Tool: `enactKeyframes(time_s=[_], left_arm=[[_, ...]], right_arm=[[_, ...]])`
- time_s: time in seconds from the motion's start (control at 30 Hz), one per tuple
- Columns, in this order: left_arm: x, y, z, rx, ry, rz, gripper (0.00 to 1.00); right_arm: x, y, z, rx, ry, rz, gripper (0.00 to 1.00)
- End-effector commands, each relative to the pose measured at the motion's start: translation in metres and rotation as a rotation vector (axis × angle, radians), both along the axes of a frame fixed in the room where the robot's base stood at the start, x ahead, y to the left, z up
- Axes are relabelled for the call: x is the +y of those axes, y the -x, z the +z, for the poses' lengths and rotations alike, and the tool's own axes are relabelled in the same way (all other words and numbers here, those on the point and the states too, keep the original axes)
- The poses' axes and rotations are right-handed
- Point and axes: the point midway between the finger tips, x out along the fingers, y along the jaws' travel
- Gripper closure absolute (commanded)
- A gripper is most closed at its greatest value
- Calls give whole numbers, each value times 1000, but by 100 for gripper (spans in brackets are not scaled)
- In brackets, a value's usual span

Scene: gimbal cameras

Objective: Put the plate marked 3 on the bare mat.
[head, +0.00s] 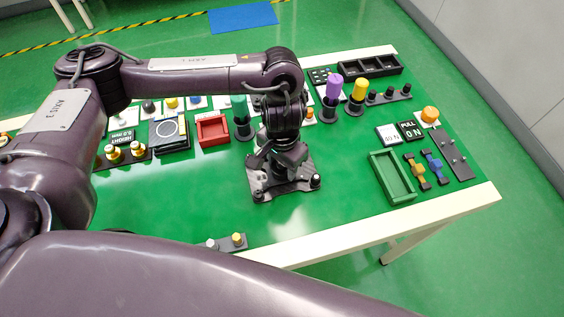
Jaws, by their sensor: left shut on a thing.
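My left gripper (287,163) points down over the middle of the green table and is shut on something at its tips. Right under it is a dark grey plate (265,184) with small round black knobs at its corners. The gripper covers much of this plate, and I read no number on it. I cannot tell whether it touches the table top. No plate with a readable 3 shows. I cannot pick out a bare mat on the table; a flat blue rectangle (243,18) lies on the floor behind. My right gripper is not in view.
The green table (335,215) is clear around the grey plate. A red tray (213,130) stands behind left, a green tray (376,166) to the right. Purple (333,88) and yellow (360,90) cylinders stand behind right. A black tray (370,66) lies at the back.

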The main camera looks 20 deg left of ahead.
Motion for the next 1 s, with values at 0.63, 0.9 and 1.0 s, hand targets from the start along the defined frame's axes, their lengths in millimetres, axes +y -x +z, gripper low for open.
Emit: enactKeyframes(time_s=[0.63,0.9,1.0], left_arm=[[0,-1,2,-2,0,0,32],[0,-2,55,-7,-1,-2,32],[0,-2,77,-7,-1,-2,32]], right_arm=[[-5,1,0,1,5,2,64],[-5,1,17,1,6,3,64],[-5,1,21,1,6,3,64]])
